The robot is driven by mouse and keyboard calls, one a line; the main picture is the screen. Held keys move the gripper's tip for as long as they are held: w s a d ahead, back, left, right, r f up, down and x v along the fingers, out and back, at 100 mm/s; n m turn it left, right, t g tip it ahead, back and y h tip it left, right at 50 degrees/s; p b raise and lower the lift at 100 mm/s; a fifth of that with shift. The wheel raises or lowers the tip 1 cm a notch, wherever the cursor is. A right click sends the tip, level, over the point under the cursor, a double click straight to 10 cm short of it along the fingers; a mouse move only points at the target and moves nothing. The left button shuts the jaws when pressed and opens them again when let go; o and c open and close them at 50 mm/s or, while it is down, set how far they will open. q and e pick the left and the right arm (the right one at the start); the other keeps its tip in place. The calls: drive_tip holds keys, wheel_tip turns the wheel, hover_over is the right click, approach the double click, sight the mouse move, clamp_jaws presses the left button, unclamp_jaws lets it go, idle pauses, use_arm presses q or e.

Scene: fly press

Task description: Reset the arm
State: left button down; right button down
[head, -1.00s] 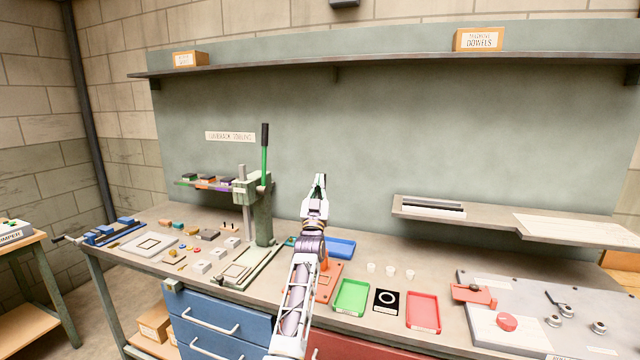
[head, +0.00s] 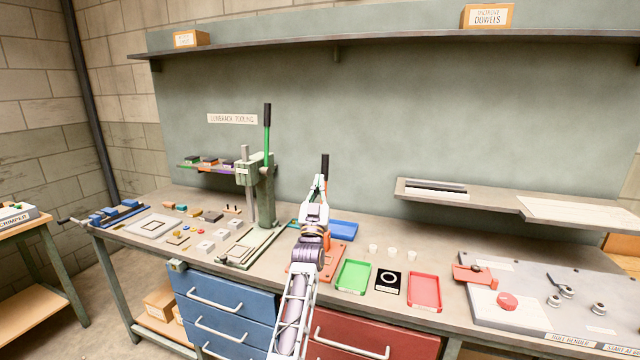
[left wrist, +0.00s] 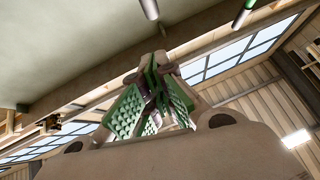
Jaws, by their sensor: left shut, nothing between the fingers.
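My left gripper (head: 318,182) is shut and empty, raised above the middle of the bench with its fingers pointing up. It also shows in the left wrist view (left wrist: 158,95), its green ribbed pads together. Just behind and above it in the head view is an upright black handle (head: 325,166); whether they touch I cannot tell. An orange base (head: 333,256) lies below, partly hidden by my arm. To the left stands a grey-green press (head: 265,195) with an upright green lever (head: 267,135) with a black grip. My right gripper is not in view.
A green tray (head: 353,277), a black plate with a white ring (head: 388,281) and a red tray (head: 425,290) lie right of my arm. A blue tray (head: 343,230) is behind. A raised shelf (head: 480,200) is at right; small parts lie at left.

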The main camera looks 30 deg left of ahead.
use_arm(q)
drive_tip(key=shift+f, duration=0.1)
idle(0.6)
